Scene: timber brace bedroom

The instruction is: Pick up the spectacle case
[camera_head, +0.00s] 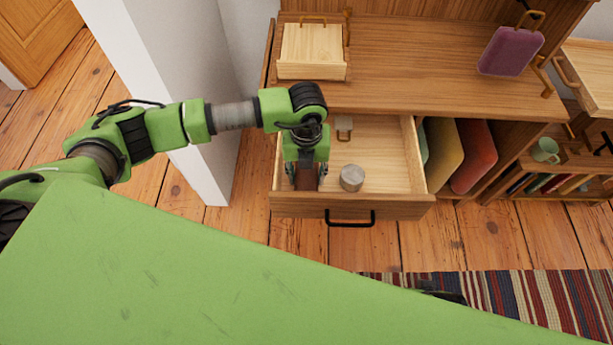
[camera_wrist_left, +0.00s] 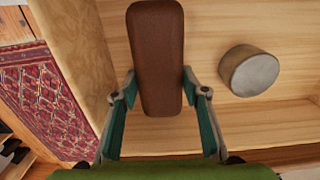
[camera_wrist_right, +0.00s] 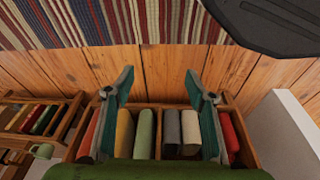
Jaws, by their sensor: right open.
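The brown spectacle case (camera_wrist_left: 158,60) lies lengthwise between the fingers of my left gripper (camera_wrist_left: 159,75) in the left wrist view. In the head view, the case (camera_head: 307,180) shows partly below my left gripper (camera_head: 306,172), inside the open drawer near its front left corner. The fingertips line up with both long sides of the case. I cannot tell whether they press on it. The gripper hides part of the case in the head view. My right gripper (camera_wrist_right: 159,72) is open and empty, above the floor in front of the shelf with books.
A round grey tin (camera_head: 351,178) stands in the drawer (camera_head: 386,150), just right of the left gripper. The drawer's front wall and black handle (camera_head: 349,218) are close by. A purple case-like object (camera_head: 510,52) and a small wooden box (camera_head: 312,52) are on the top.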

